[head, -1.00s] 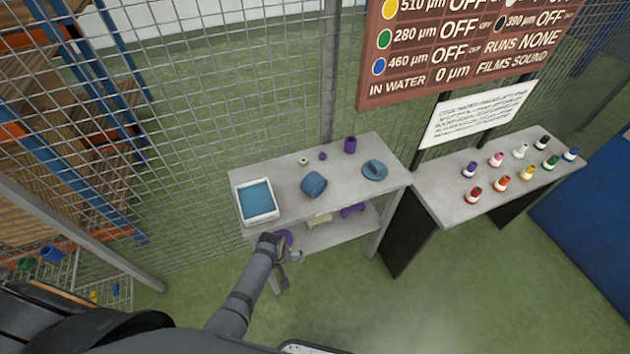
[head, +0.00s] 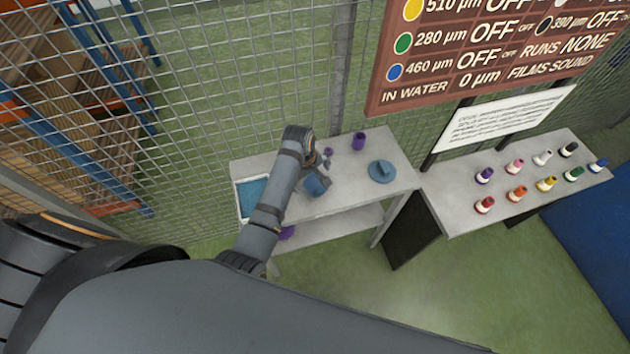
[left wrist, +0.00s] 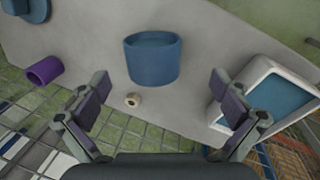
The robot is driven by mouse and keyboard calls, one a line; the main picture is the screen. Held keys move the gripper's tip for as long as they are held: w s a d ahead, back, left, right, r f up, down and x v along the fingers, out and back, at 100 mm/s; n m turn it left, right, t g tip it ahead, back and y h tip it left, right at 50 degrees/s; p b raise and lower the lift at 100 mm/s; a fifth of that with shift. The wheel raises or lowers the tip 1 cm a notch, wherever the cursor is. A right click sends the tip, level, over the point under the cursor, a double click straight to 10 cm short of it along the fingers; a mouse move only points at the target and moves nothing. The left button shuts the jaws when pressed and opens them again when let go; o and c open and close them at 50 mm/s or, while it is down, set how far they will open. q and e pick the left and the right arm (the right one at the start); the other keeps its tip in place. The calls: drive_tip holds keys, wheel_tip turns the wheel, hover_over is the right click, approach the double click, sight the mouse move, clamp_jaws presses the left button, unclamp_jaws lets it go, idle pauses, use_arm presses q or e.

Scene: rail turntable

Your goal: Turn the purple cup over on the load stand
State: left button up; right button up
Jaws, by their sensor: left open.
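The purple cup (head: 359,141) stands on the grey two-level stand (head: 345,185), toward its back edge. In the left wrist view the purple cup (left wrist: 45,71) is at the left, apart from the fingers; which end is open is hard to tell. My left gripper (head: 322,165) is over the middle of the stand, left of the cup, near the blue tub (head: 315,187). In the left wrist view its fingers (left wrist: 160,105) are spread with nothing between them, and the blue tub (left wrist: 153,62) shows beyond them. My right gripper is not in view.
A white tray with blue inside (head: 250,198) is at the stand's left end. A blue round piece (head: 381,171) lies at its right. Colored bottles stand on the right-hand table (head: 460,215).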

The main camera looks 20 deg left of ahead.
sight(313, 178)
use_arm(q)
drive_tip(key=shift+w+f, duration=0.25)
drive_tip(key=shift+f, duration=0.35)
drive_tip(key=shift+w+f, duration=0.4)
drive_tip(key=shift+w+f+p, duration=0.25)
drive_tip(key=shift+f, duration=0.3)
drive_tip(key=shift+w+f+p, duration=0.2)
drive_tip(key=shift+w+f, duration=0.05)
drive_tip(key=shift+f, duration=0.3)
drive_tip(key=f, duration=0.3)
drive_tip(key=shift+w+d, duration=0.1)
drive_tip(key=shift+w, duration=0.1)
drive_tip(key=c, duration=1.5)
drive_tip(key=shift+o, duration=0.2)
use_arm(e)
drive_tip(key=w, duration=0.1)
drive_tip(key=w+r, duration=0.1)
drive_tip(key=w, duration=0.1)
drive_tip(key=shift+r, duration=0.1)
